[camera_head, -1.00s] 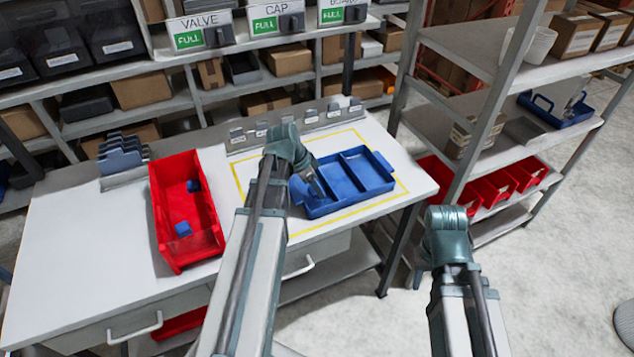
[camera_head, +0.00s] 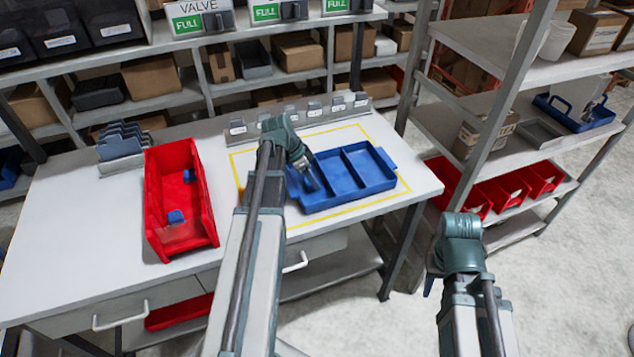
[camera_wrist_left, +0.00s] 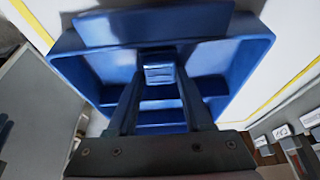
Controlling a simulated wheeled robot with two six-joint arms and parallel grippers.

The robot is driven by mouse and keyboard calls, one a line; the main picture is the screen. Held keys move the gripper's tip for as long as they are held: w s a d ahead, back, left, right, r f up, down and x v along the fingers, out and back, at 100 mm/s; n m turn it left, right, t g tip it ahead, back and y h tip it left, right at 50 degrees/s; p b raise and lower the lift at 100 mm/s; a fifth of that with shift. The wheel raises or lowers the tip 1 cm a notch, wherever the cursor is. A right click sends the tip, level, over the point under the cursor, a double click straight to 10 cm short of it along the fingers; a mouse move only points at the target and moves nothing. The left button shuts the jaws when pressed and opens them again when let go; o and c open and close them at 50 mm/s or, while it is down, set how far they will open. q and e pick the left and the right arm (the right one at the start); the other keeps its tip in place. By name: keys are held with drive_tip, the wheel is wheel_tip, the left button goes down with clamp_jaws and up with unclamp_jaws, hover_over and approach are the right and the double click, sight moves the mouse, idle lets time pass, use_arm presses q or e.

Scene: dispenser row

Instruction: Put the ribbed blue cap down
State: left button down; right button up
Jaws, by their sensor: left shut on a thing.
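My left gripper (camera_head: 313,183) is over the left compartment of the blue divided tray (camera_head: 372,186). In the left wrist view its fingers are shut on a small blue cap (camera_wrist_left: 159,73). The cap's ribbed face shows between the fingertips, with the tray (camera_wrist_left: 258,50) around and below it. I cannot tell whether the cap touches the tray floor. In the head view the cap is hidden by the gripper. My right gripper (camera_head: 430,285) hangs at the right, away from the table; its fingers are mostly hidden.
A red bin (camera_head: 153,205) with blue pieces (camera_head: 176,217) stands left of my left arm. The tray lies inside a yellow outline on the white table (camera_head: 85,235). A row of small labelled holders (camera_head: 313,110) lines the back edge. A shelf rack (camera_head: 480,120) stands at the right.

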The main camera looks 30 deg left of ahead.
use_arm(q)
drive_tip(key=shift+s+a, duration=0.1)
drive_tip(key=shift+a, duration=0.1)
drive_tip(key=shift+c, duration=1.5)
unclamp_jaws()
drive_tip(key=shift+d+f, duration=0.1)
drive_tip(key=shift+s+r+p, duration=0.15)
drive_tip(key=shift+r+p, duration=0.6)
drive_tip(key=shift+r, duration=0.1)
drive_tip(key=p+v, duration=0.9)
drive_tip(key=v, duration=0.1)
drive_tip(key=shift+s+a+r+p, duration=0.15)
drive_tip(key=shift+a+r+p, duration=0.15)
drive_tip(key=shift+p, duration=0.1)
drive_tip(key=shift+f, duration=0.1)
